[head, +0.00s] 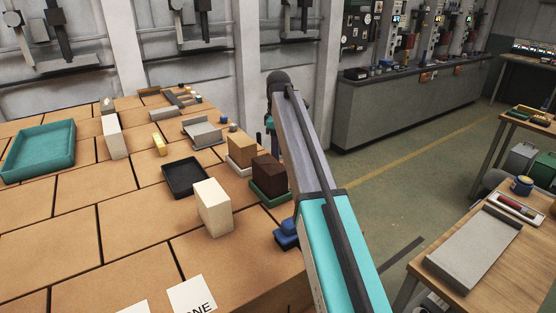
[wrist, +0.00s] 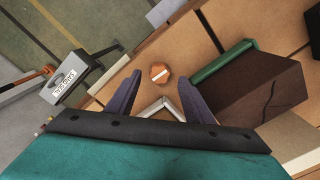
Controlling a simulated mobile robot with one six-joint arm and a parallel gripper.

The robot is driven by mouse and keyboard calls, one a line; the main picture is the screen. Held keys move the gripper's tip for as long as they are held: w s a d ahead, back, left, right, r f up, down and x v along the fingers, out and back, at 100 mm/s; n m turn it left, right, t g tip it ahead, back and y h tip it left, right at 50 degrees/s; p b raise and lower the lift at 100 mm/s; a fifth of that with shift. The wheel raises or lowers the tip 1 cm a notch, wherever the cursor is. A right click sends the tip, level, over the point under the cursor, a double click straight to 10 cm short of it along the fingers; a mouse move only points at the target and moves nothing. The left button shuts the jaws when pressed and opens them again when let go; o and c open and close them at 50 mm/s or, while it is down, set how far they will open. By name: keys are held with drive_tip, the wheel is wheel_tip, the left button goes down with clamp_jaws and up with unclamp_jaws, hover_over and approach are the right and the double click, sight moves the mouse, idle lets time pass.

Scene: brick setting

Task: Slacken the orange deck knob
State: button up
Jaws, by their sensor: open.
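The orange knob (wrist: 160,73), round with a pale line across its top, stands on the tan brick-like deck (wrist: 150,50) in the wrist view. My gripper (wrist: 157,81) is open, its two dark fingers pointing toward the knob, one to the left and one to the right of it. The knob shows just beyond the fingertips, with nothing held; I cannot tell the height gap. In the head view my arm hides the gripper's fingers, and I cannot make out the knob there.
A dark brown block (wrist: 262,88) beside a green tray edge (wrist: 222,62) stands close to the right finger. A pale angled frame (wrist: 160,106) lies between the fingers. A grey labelled box (wrist: 66,79) is at left. Blocks and a black tray (head: 185,177) stand on the deck.

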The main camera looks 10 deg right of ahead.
wheel_tip(320, 180, up, 11)
drive_tip(key=b, duration=0.2)
drive_tip(key=shift+b, duration=0.3)
drive_tip(key=shift+f, duration=0.2)
idle(0.4)
